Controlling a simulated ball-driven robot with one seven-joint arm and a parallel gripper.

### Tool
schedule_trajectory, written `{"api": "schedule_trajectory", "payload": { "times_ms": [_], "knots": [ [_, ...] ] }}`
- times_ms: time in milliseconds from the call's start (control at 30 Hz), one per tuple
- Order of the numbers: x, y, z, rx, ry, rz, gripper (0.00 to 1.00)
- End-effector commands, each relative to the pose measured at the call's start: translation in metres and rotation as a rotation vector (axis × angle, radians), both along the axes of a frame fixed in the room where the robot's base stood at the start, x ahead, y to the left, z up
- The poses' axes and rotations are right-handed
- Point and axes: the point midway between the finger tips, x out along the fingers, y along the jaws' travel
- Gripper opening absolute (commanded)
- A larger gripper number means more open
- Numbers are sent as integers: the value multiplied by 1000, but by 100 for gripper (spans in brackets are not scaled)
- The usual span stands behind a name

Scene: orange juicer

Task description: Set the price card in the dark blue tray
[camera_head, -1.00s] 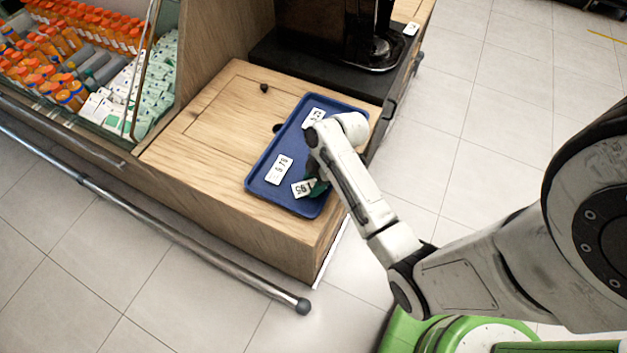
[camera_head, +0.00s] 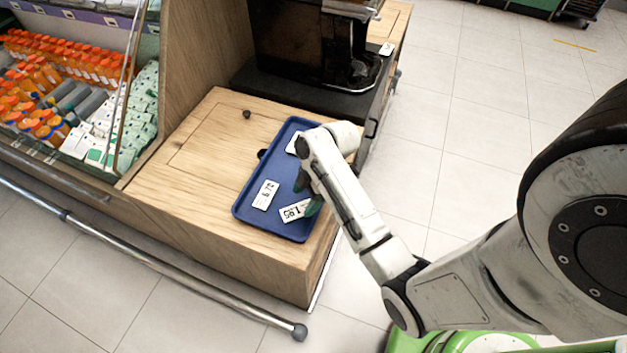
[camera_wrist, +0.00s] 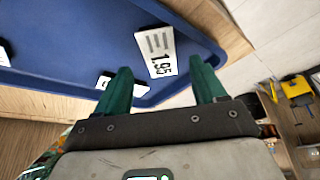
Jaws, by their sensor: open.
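A white price card marked 1.95 (camera_head: 294,211) lies in the dark blue tray (camera_head: 246,207), near its front right corner. The card also shows in the wrist view (camera_wrist: 155,50), against the blue floor of the tray (camera_wrist: 85,30). My gripper (camera_head: 308,194) is open above that end of the tray. Its two green fingers (camera_wrist: 160,82) are spread with nothing gripped between them, and the card shows beyond their gap. A second white card (camera_head: 265,195) lies to the left in the tray. A third card (camera_head: 292,145) at the far end is partly hidden by my arm.
The tray rests on a wooden counter (camera_head: 200,185). A black machine (camera_head: 310,50) stands behind it. A shelf of orange bottles (camera_head: 70,60) is at the left. A metal rail (camera_head: 180,274) runs along the front. Open tiled floor lies at the right.

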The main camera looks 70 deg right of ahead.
Motion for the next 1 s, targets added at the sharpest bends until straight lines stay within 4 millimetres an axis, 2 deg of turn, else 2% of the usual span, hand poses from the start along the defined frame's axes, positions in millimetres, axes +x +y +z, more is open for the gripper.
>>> {"api": "schedule_trajectory", "payload": {
  "times_ms": [100, 300, 467, 567, 667, 767, 900, 1000],
  "knots": [
    [-6, -8, 25, -3, -3, -2, 70],
    [-15, -18, 57, -2, -4, -2, 70],
    [-20, -22, 71, 0, -2, -2, 70],
    [-22, -17, 72, 1, 15, -18, 70],
    [-27, 3, 66, -1, 69, -84, 70],
    [-38, 35, 57, -15, 152, -212, 70],
    [-63, 78, 49, -62, 250, -438, 70],
    [-81, 100, 49, -95, 282, -593, 70]
  ]
}}
